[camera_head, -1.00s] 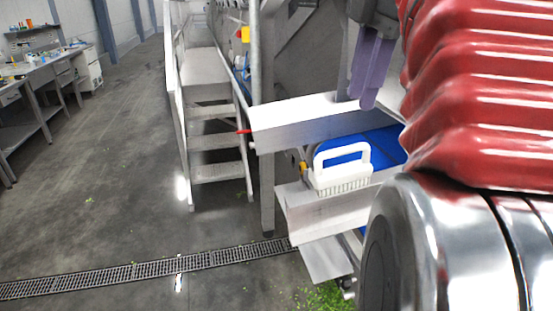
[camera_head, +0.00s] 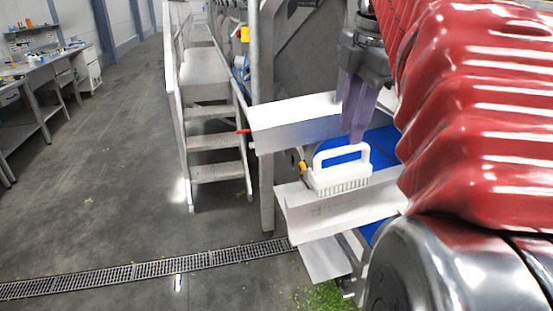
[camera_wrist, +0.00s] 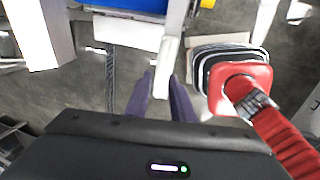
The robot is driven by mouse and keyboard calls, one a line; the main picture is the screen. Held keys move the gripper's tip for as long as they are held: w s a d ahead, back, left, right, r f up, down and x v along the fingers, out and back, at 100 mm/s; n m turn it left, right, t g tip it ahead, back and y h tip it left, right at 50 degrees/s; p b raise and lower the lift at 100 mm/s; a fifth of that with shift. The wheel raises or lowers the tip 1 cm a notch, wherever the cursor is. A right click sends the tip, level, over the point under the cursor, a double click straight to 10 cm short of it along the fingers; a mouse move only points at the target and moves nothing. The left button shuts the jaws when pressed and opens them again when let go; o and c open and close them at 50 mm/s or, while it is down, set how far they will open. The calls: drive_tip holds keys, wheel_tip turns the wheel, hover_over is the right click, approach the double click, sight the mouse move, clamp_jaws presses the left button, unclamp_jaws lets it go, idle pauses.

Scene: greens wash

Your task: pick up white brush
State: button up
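The white brush (camera_head: 340,178) rests upright on a narrow metal ledge (camera_head: 310,212) in the head view, its bristles down and its looped handle on top. My gripper (camera_head: 357,138) has purple fingers pointing down, and in this view the tips overlap the area just above the right part of the handle. I see no contact with the brush. In the wrist view the fingers of my gripper (camera_wrist: 159,76) stand apart with a gap between them. I cannot surely tell the brush from the pale metal in the wrist view.
A bent metal guard (camera_head: 295,125) and a blue conveyor belt (camera_head: 383,143) lie close behind the brush. A steel post (camera_head: 266,200) and metal steps (camera_head: 214,142) stand to the left. A floor drain (camera_head: 150,269) crosses the open floor.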

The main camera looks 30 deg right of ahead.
sight(346, 147)
drive_tip(key=shift+w+f, duration=0.1)
drive_tip(key=shift+f, duration=0.6)
drive_tip(key=shift+w+d+f, duration=0.1)
drive_tip(key=shift+w+f, duration=0.05)
drive_tip(key=shift+f, duration=0.7)
drive_tip(key=shift+w+f, duration=0.2)
drive_tip(key=shift+f, duration=0.65)
drive_tip(key=shift+w+d+f, duration=0.1)
drive_tip(key=shift+w+f, duration=0.05)
drive_tip(key=shift+f, duration=0.7)
drive_tip(key=shift+c, duration=0.6)
clamp_jaws()
